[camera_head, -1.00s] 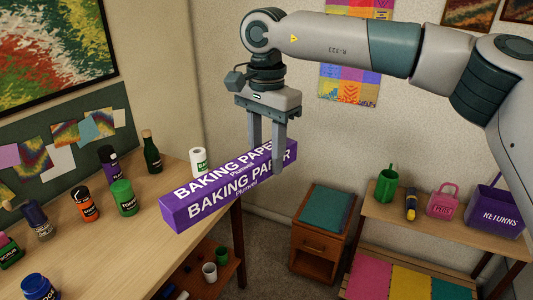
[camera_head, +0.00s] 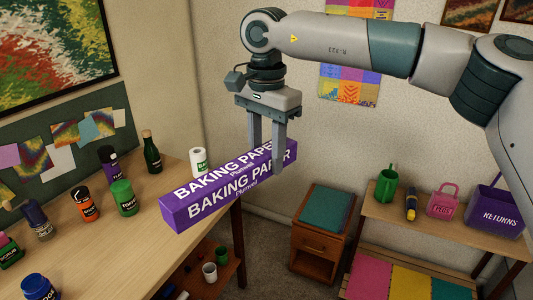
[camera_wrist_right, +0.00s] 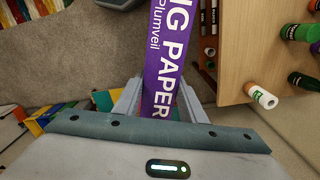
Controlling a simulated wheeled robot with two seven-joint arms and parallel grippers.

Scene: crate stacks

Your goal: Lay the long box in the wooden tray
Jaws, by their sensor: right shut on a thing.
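The long box (camera_head: 205,203) is purple with white "BAKING PAPER" lettering. My right gripper (camera_head: 276,160) is shut on it near its far right end and holds it level in the air, at the right edge of the wooden table in the head view. In the right wrist view the purple box (camera_wrist_right: 163,60) runs up the picture from between the two fingers (camera_wrist_right: 160,103). No wooden tray that I can make out shows in either view. My left gripper is not in view.
The table (camera_head: 125,250) carries a green bottle (camera_head: 152,152), a white roll-like can (camera_head: 198,161) and several jars. A small cabinet (camera_head: 314,262) stands on the floor.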

